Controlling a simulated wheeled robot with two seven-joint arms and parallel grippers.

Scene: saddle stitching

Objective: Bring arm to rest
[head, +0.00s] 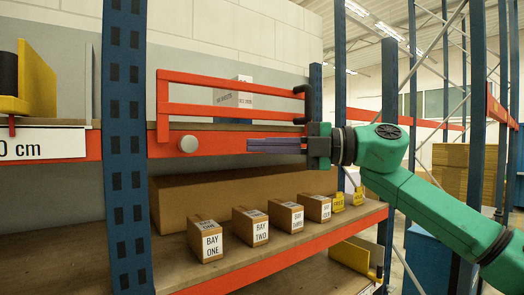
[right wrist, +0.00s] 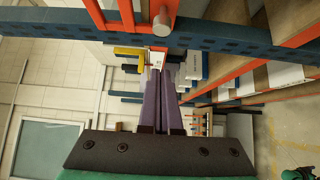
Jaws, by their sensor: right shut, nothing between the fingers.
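My right arm (head: 415,195), green with dark joints, reaches in from the right edge of the head view. Its gripper (head: 250,145) has long purple fingers that point left, level with the orange beam of the rack. The fingers are shut with nothing between them. In the right wrist view the fingers (right wrist: 158,75) lie side by side and point up the picture, away from the dark mount. A round grey knob (head: 188,144) on the beam is left of the fingertips, with a gap between. My left gripper is not in view.
An orange gate frame (head: 220,78) with a dark handle stands above the fingers. Cartons labelled BAY ONE (head: 205,241), BAY TWO (head: 250,226) and more line the wooden shelf (head: 190,268) below. Blue uprights (head: 125,150) stand left and right. A yellow bracket (head: 38,80) is far left.

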